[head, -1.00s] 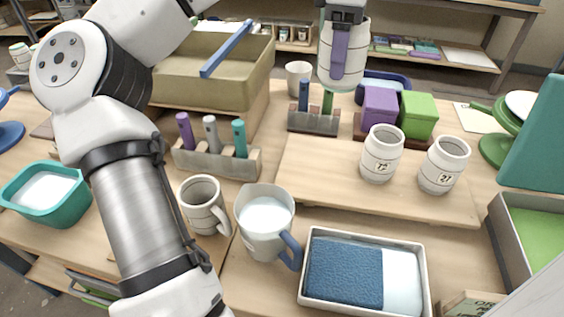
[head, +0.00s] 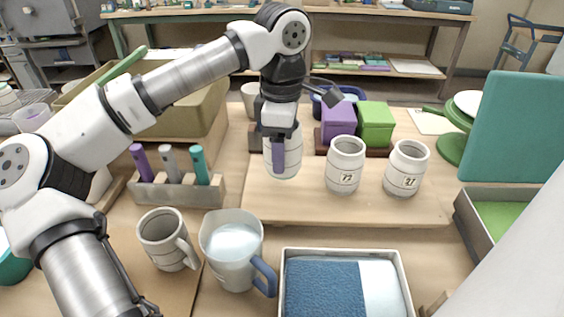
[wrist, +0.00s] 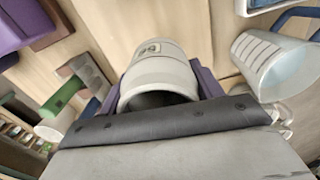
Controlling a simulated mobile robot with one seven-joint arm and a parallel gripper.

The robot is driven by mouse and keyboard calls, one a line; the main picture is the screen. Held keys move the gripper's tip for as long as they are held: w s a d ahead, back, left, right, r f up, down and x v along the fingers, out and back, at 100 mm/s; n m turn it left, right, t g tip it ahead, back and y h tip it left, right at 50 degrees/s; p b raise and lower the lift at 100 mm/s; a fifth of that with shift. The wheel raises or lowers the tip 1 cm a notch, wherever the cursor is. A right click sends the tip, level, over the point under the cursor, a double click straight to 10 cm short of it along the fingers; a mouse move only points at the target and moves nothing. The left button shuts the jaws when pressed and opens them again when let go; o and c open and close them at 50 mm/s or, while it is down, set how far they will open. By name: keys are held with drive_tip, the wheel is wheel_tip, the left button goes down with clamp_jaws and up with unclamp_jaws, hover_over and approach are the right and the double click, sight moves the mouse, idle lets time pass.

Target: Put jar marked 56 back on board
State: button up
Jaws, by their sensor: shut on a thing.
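My gripper (head: 280,158) is shut on a white banded jar (head: 292,160), its purple finger against the near side. The jar hangs upright over the left back part of the pale wooden board (head: 330,208); I cannot tell whether its base touches. In the wrist view the jar (wrist: 160,68) sits between the purple fingers, and its dark number label is too small to read surely. Two similar jars stand on the board to the right: one marked 72 (head: 345,168) and one marked 27 (head: 406,168).
A purple box (head: 339,124) and green box (head: 375,124) stand behind the jars. A sponge tray (head: 402,262) lies in front. The board's front left is clear.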

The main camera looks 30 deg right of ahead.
drive_tip(key=shift+f, duration=2.05)
drive_tip(key=shift+f, duration=0.2)
drive_tip(key=o, duration=1.2)
drive_tip(key=shift+r, duration=0.15)
wheel_tip(320, 180, up, 12)
drive_tip(key=shift+r, duration=0.1)
